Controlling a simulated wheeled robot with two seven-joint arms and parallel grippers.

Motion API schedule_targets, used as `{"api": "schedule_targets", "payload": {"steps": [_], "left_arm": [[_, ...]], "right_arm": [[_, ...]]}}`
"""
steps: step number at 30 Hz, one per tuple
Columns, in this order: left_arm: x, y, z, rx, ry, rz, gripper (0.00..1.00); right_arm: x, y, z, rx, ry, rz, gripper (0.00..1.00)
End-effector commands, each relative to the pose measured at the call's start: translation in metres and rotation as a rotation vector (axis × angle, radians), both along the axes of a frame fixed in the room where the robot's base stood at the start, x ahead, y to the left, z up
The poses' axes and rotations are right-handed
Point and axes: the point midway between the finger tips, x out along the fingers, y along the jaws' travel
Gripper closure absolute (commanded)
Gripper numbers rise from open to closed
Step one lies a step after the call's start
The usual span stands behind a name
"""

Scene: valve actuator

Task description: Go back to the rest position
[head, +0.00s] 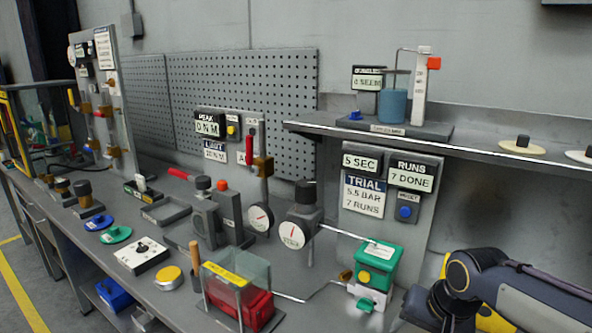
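One of my arms (535,298) comes in at the lower right, with a dark joint and a grey link. Its fingers do not show, so the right gripper is out of the frame or hidden below the edge. My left arm and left gripper are not in view. The arm is in front of the bench's right end, near the green box (378,262) with a yellow button. Whether it touches anything there I cannot tell. The run display (411,174) reads "RUNS 7 DONE", and the trial sign (364,194) reads "5.5 BAR, 7 RUNS".
A shelf (480,152) juts out above the right end. Floor shows at lower left.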

Motion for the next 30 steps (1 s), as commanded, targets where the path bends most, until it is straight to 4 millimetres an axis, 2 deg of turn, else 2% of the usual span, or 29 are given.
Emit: {"api": "schedule_targets", "payload": {"steps": [1,6,9,12,15,18,30], "left_arm": [[0.000,0.000,0.000,0.000,0.000,0.000,0.64],[0.000,0.000,0.000,0.000,0.000,0.000,0.64],[0.000,0.000,0.000,0.000,0.000,0.000,0.64],[0.000,0.000,0.000,0.000,0.000,0.000,0.64],[0.000,0.000,0.000,0.000,0.000,0.000,0.64],[0.000,0.000,0.000,0.000,0.000,0.000,0.64],[0.000,0.000,0.000,0.000,0.000,0.000,0.64]], "right_arm": [[-0.027,-0.005,0.003,0.034,-0.023,0.024,0.40],[-0.098,-0.004,0.003,0.091,-0.107,0.128,0.40],[-0.136,0.003,-0.005,0.099,-0.163,0.183,0.40],[-0.164,0.011,-0.015,0.090,-0.210,0.228,0.40],[-0.180,0.017,-0.023,0.079,-0.240,0.257,0.40],[-0.188,0.021,-0.027,0.071,-0.255,0.273,0.40],[-0.189,0.021,-0.028,0.070,-0.257,0.277,0.40]]}}
